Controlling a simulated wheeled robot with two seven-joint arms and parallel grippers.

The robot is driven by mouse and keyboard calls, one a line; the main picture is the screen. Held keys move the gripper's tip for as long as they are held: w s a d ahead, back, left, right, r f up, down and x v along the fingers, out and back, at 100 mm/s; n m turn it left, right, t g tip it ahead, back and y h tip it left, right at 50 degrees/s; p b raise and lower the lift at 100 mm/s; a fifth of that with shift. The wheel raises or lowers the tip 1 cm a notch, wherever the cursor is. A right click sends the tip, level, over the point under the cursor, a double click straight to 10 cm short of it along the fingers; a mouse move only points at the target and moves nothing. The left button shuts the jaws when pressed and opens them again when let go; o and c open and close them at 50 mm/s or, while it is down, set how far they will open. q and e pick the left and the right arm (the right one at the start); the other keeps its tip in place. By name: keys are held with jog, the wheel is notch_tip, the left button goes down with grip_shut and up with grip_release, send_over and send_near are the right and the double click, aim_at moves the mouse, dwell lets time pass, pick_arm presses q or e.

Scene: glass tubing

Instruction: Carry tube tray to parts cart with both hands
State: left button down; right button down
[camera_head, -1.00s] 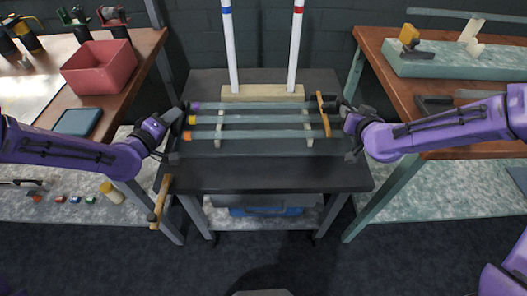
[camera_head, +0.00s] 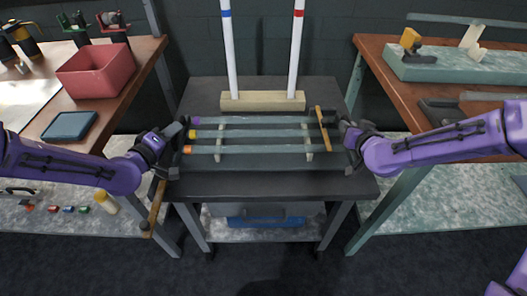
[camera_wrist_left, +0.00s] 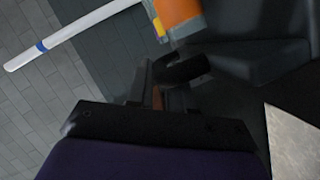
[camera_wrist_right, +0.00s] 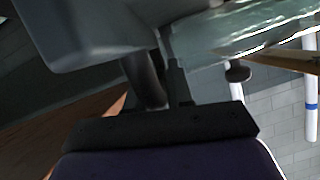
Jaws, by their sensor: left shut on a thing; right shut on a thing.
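The tube tray (camera_head: 255,163) is a dark, see-through tray with pale cross rests. It holds glass tubes (camera_head: 250,134) lying side by side, with purple, yellow and orange ends at the left. It is over the dark-topped parts cart (camera_head: 265,186); I cannot tell whether it touches the top. My left gripper (camera_head: 180,140) is shut on the tray's left end, and my right gripper (camera_head: 349,139) is shut on its right end. The wrist views show only close, partly hidden parts of the grip. An orange tube end (camera_wrist_left: 178,18) shows in the left wrist view.
A wooden block (camera_head: 262,100) with two white posts, banded blue and red, stands at the cart's back. A wooden-gripped handle (camera_head: 154,208) is at the cart's left. Benches flank the cart, with a red bin (camera_head: 94,70) on the left and a pale slab (camera_head: 455,66) on the right.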

pick_arm(q)
jog(key=shift+f+b, duration=0.35)
jog(key=shift+f, duration=0.25)
pick_arm(e)
jog(key=shift+f, duration=0.55)
pick_arm(q)
jog(key=c, duration=1)
grip_release()
jog(key=shift+r, duration=0.2)
pick_arm(e)
jog(key=c, duration=1)
grip_release()
jog(key=shift+r, duration=0.2)
pick_arm(q)
jog(key=shift+s, duration=0.1)
pick_arm(e)
jog(key=shift+s, duration=0.1)
pick_arm(q)
jog(key=v, duration=1.2)
pick_arm(e)
jog(key=v, duration=1.2)
